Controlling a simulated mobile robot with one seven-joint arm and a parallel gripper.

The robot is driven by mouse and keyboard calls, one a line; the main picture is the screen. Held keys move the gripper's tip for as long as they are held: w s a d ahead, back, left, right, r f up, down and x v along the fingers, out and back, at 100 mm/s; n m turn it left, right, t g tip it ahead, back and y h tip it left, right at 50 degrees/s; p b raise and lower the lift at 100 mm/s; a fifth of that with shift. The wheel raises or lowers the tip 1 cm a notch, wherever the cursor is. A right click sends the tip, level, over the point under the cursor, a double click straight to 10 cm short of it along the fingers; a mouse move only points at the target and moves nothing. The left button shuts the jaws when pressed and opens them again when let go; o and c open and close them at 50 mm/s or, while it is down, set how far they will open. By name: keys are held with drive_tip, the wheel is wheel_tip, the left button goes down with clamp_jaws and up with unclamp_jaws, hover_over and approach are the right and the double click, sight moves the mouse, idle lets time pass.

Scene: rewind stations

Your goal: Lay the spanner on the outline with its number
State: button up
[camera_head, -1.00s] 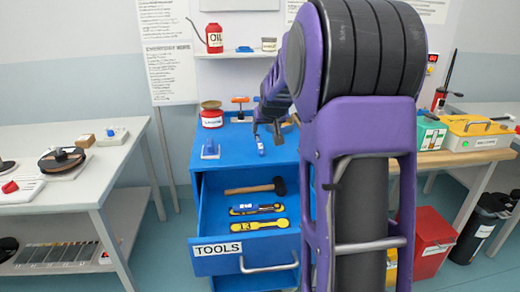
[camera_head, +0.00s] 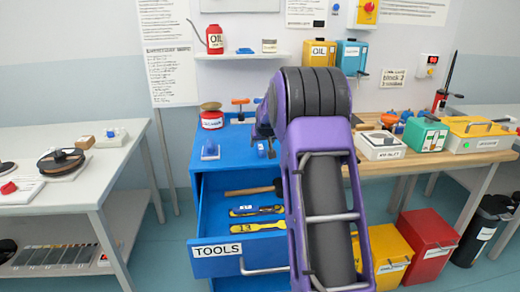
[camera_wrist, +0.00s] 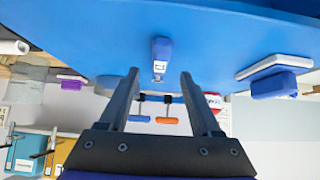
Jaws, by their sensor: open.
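A small blue piece with a white label, which looks like the spanner (camera_wrist: 161,50), lies on the blue cabinet top (camera_wrist: 100,35). In the wrist view it sits between and just beyond the fingertips of my open gripper (camera_wrist: 160,75), apart from both fingers. In the head view its blue end (camera_head: 262,149) shows beside my arm, which hides most of the gripper. Below, the open drawer (camera_head: 217,251) labelled TOOLS holds a yellow spanner shape marked 13 (camera_head: 258,227) and a blue-and-yellow one (camera_head: 257,210) behind it. I cannot read the spanner's label.
A hammer (camera_head: 250,191) lies at the drawer's back. A blue block on a white base (camera_head: 210,151), a red tin (camera_head: 212,118) and an orange-handled tool (camera_head: 240,103) stand on the cabinet top. Yellow (camera_head: 392,255) and red bins (camera_head: 430,246) stand at right.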

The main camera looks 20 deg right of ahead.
sight(261, 147)
drive_tip(key=x, duration=0.3)
drive_tip(key=shift+w+d+f, duration=0.1)
drive_tip(key=shift+w+f, duration=0.05)
drive_tip(key=shift+f, duration=0.05)
clamp_jaws()
